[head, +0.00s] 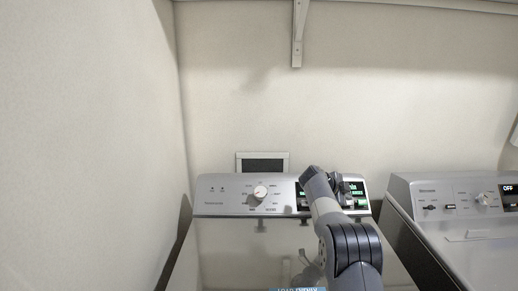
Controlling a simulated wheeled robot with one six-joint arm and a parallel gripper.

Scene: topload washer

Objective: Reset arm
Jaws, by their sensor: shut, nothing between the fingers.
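My arm reaches up from the bottom of the head view, over the topload washer (225,245). My gripper (347,192) is at the right part of the washer's control panel (225,203), in front of its lit green displays. It is shut and empty. The arm's links hide part of the panel, and I cannot tell whether the fingertips touch it. The white dial (260,192) on the panel is clear of the gripper, to its left. The washer's lid looks closed.
A second machine (470,245) stands at the right, with its display (509,189) reading OFF. A wall (90,130) runs close along the left. A shelf bracket (298,35) hangs at the top. The space above the panels is free.

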